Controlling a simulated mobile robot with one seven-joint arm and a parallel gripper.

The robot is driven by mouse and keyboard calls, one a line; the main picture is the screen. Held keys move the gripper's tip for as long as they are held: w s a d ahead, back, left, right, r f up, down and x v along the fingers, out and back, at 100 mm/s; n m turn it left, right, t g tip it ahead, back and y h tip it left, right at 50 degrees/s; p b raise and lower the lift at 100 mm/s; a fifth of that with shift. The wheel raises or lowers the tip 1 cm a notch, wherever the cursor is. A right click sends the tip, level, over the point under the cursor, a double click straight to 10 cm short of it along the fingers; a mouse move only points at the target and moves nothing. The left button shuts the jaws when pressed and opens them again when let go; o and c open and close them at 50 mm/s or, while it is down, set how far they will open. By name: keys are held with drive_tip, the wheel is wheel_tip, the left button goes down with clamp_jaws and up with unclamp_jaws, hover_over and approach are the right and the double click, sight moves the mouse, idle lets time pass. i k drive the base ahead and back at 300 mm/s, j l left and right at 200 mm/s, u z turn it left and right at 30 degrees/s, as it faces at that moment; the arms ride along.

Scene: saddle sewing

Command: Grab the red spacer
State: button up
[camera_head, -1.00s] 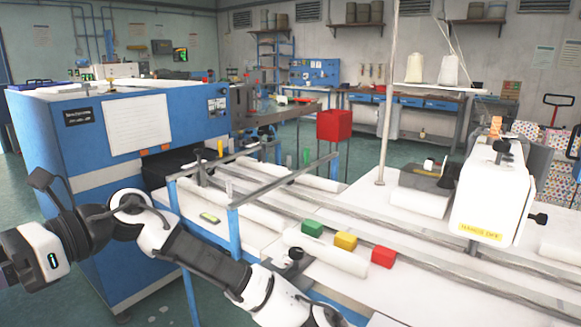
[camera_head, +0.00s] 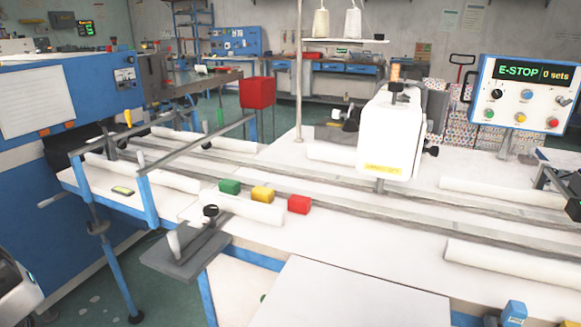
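The red spacer (camera_head: 299,204) is a small red block on the white table (camera_head: 340,235), at the right end of a short row. A yellow block (camera_head: 262,194) and a green block (camera_head: 230,187) stand to its left, with small gaps between them. The red block stands clear of the white roll (camera_head: 245,211) in front of the other two. My gripper is not in view. Only a white and dark part of my own arm shows at the lower left edge, far from the blocks.
Long metal rails (camera_head: 385,204) run across the table behind the blocks. A white sewing machine head (camera_head: 390,135) stands behind them to the right. A grey bracket with a black knob (camera_head: 210,211) sits at the front edge. An E-STOP panel (camera_head: 525,95) stands at right.

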sight(297, 203)
drive_tip(key=i+j+z, duration=0.35)
drive_tip(key=j, duration=1.75)
drive_tip(key=k+j+z, duration=0.1)
drive_tip(key=j+z, duration=0.25)
drive_tip(key=j, duration=1.7)
drive_tip(key=i+l, duration=0.35)
drive_tip(key=l, duration=0.15)
drive_tip(key=i+l, duration=0.35)
drive_tip(key=l, duration=0.15)
drive_tip(key=i+l, duration=0.35)
drive_tip(key=l, duration=0.15)
